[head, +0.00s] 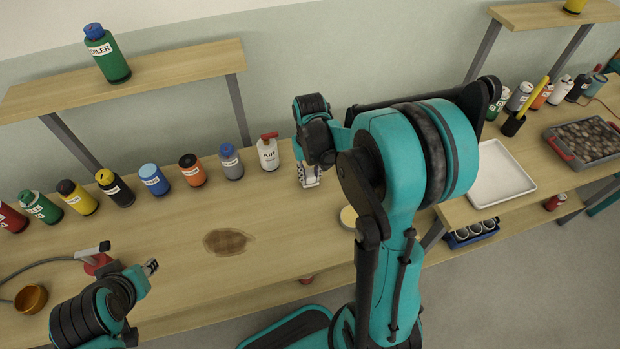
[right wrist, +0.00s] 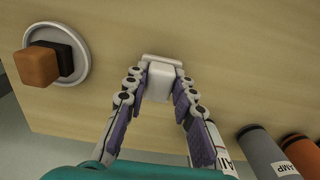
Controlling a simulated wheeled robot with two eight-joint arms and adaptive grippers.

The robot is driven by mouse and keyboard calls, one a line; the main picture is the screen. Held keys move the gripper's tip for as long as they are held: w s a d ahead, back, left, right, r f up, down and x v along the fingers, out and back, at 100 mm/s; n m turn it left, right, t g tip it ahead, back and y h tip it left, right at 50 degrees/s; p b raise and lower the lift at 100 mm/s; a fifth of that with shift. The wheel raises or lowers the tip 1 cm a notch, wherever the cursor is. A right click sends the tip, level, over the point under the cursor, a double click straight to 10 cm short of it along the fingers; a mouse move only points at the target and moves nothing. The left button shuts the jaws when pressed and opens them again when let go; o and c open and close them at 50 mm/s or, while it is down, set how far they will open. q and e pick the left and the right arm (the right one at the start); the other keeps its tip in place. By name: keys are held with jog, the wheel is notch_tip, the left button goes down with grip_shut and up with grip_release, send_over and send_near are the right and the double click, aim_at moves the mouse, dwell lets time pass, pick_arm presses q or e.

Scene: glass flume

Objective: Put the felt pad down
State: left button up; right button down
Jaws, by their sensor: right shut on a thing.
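My right gripper (head: 310,181) points down over the table, just in front of the white AIR bottle (head: 268,153). In the right wrist view its fingers (right wrist: 160,85) are shut on a small white block with a wider flat edge, which I take for the felt pad (right wrist: 160,67). The pad is low over the wood; I cannot tell whether it touches. My left gripper (head: 150,266) is over the table's left part, too small to tell open from shut.
A pale round dish (right wrist: 82,62) with an orange block (right wrist: 37,66) and a dark block lies near the table edge. Several bottles line the back. A brown stain (head: 228,242) marks the bare middle. A white tray (head: 500,174) stands right.

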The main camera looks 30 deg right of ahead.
jog(key=shift+f, duration=0.45)
jog(key=shift+f, duration=0.2)
jog(key=c, duration=1.3)
grip_release()
jog(key=shift+o, duration=0.2)
jog(key=shift+r, duration=0.1)
